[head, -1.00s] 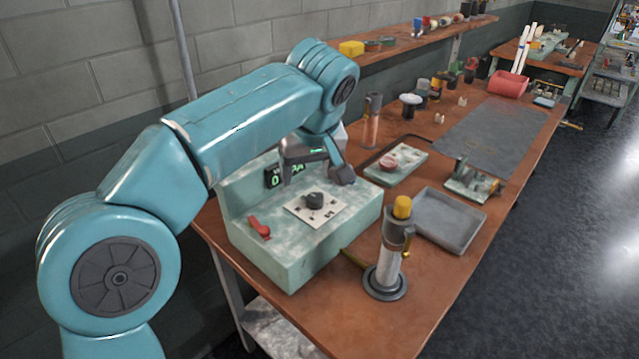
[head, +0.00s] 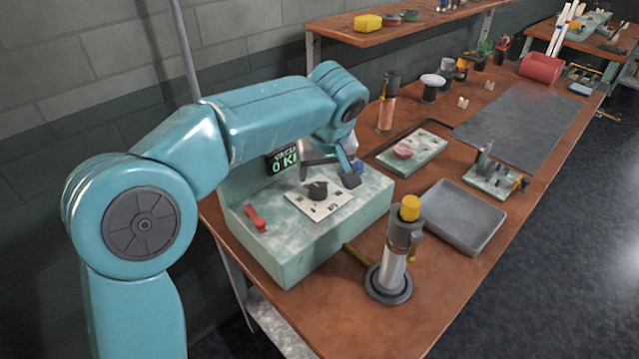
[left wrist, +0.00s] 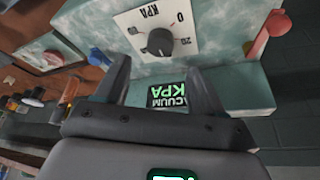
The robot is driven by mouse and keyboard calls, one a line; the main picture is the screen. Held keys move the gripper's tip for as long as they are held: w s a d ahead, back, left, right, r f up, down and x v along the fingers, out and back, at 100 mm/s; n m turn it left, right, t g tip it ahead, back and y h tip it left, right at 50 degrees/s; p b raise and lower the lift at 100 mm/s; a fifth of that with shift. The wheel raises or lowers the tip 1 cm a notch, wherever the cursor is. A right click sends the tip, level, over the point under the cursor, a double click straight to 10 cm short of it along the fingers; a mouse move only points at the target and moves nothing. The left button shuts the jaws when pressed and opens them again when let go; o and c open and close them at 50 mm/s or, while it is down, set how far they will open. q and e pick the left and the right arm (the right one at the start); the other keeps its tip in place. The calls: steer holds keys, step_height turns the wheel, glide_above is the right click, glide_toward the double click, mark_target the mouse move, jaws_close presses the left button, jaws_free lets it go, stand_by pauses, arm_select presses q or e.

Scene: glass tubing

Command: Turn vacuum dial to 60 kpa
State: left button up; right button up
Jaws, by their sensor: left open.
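The vacuum dial is a dark round knob (head: 317,191) on a white marked plate (head: 333,203), set on top of a pale green box (head: 284,250). The display (head: 283,162) at the back of the box reads 0 with a partly hidden KPA. My left gripper (head: 331,175) is open just behind and above the knob, not touching it as far as I can tell. In the left wrist view the knob (left wrist: 160,42) lies beyond the open fingers (left wrist: 160,85), with 0 and 20 legible on the plate. My right gripper is not in view.
A red lever (head: 256,219) is at the box's left front. A yellow-capped cylinder (head: 398,255) stands close to the box's right. A grey tray (head: 459,218) and a plate with a red button (head: 404,151) lie further right. A grey mat (head: 525,122) is bare.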

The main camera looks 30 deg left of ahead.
mark_target(318, 187)
arm_select(q)
steer(key=x, duration=0.7)
steer(key=shift+a, duration=0.1)
steer(key=shift+w+f, duration=0.15)
steer(key=shift+f, duration=0.05)
steer(key=c, duration=1.1)
steer(key=shift+o, duration=0.2)
